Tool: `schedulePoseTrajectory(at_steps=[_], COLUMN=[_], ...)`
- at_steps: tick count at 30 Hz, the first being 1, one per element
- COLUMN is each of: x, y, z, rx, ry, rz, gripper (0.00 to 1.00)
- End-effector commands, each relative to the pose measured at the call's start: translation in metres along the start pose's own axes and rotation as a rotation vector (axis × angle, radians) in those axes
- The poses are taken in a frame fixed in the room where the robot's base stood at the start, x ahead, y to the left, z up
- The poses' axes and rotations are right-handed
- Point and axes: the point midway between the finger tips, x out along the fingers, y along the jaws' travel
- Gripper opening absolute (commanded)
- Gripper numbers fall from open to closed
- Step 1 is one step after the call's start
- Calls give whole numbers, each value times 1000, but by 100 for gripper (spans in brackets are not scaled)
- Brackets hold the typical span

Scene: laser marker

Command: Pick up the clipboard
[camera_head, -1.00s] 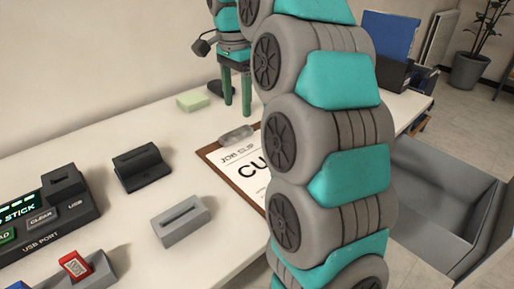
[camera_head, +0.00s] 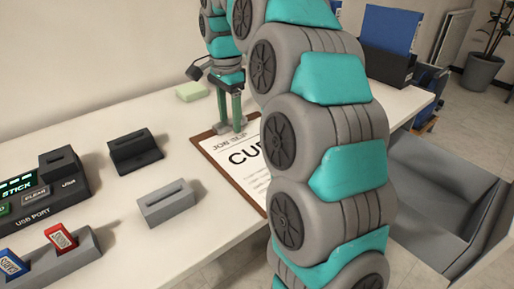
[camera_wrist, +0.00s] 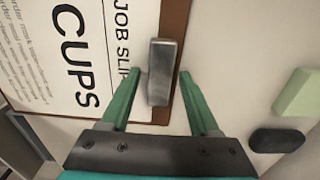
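The clipboard is a brown board (camera_head: 238,188) with a white job slip reading "CUPS", flat on the white table. In the wrist view its brown edge (camera_wrist: 172,22) and its grey metal clip (camera_wrist: 161,70) show. My gripper (camera_wrist: 160,74) is open, with one green finger on each side of the clip and a gap on both sides. In the head view my gripper (camera_head: 231,129) points down at the clipboard's far end, and its fingers mostly hide the clip. My arm covers the clipboard's right part.
A dark slotted holder (camera_head: 135,150), a grey slotted block (camera_head: 167,203) and a USB port box (camera_head: 40,195) stand to the left. A holder with red (camera_head: 61,238) and blue (camera_head: 12,265) sticks is in front. A green pad (camera_head: 192,91) lies behind. A grey bin (camera_head: 440,205) is right.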

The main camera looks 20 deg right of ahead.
Motion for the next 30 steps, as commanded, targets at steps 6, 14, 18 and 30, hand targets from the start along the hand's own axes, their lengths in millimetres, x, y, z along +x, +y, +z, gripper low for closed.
schedulePoseTrajectory(at_steps=[6,14,18,30], x=[0,0,0,0], y=[0,0,0,0], z=[0,0,0,0], rx=[0,0,0,0], ry=[0,0,0,0], rz=[0,-1,-1,-1], gripper=[36,7,0,0])
